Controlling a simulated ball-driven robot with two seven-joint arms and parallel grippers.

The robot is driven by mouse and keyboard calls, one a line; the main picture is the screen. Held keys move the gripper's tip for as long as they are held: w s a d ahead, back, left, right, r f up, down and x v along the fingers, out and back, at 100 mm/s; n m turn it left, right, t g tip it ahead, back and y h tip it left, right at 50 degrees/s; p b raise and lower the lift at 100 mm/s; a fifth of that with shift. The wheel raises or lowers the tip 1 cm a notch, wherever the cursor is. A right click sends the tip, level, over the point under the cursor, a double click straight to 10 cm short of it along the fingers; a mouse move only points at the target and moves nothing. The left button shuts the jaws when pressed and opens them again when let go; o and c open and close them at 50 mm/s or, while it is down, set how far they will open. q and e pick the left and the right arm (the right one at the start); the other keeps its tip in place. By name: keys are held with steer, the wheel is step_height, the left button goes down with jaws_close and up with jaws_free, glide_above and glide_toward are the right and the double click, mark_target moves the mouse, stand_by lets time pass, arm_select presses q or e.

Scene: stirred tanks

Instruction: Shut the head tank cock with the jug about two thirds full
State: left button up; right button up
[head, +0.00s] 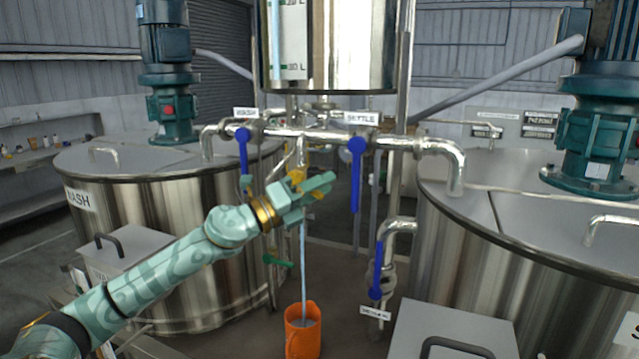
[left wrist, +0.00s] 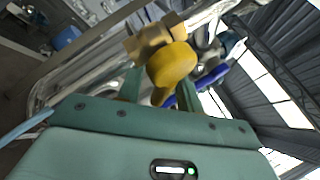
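The head tank (head: 330,45) hangs at top centre with a sight glass on its front. Below it, a yellow cock (head: 297,177) lets a pale blue stream fall into the orange jug (head: 302,340) on the floor. Liquid shows inside the jug below the rim; its exact level is hard to read. My left gripper (head: 318,188) is at the cock. In the left wrist view, the cock's yellow lever (left wrist: 172,68) and brass body lie ahead, with the lever between the two spread fingers; a gap shows on one side. My right gripper is out of view.
Blue-handled WASH (head: 243,150) and SETTLE (head: 356,165) valves hang from the pipe on either side of my gripper. A green lever (head: 278,262) is below. Steel tanks (head: 150,240) (head: 540,270) stand left and right. A grey box (head: 455,325) stands at lower right.

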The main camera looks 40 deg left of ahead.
arm_select(q)
jaws_close()
step_height(320, 180, up, 2)
steer(key=n+t+y, duration=0.1)
steer(key=n+t, duration=0.1)
steer(key=n, duration=0.1)
steer(key=n+t+y, duration=0.2)
steer(key=n, duration=0.2)
steer(key=shift+r, duration=0.2)
jaws_free()
steer(key=shift+w, duration=0.1)
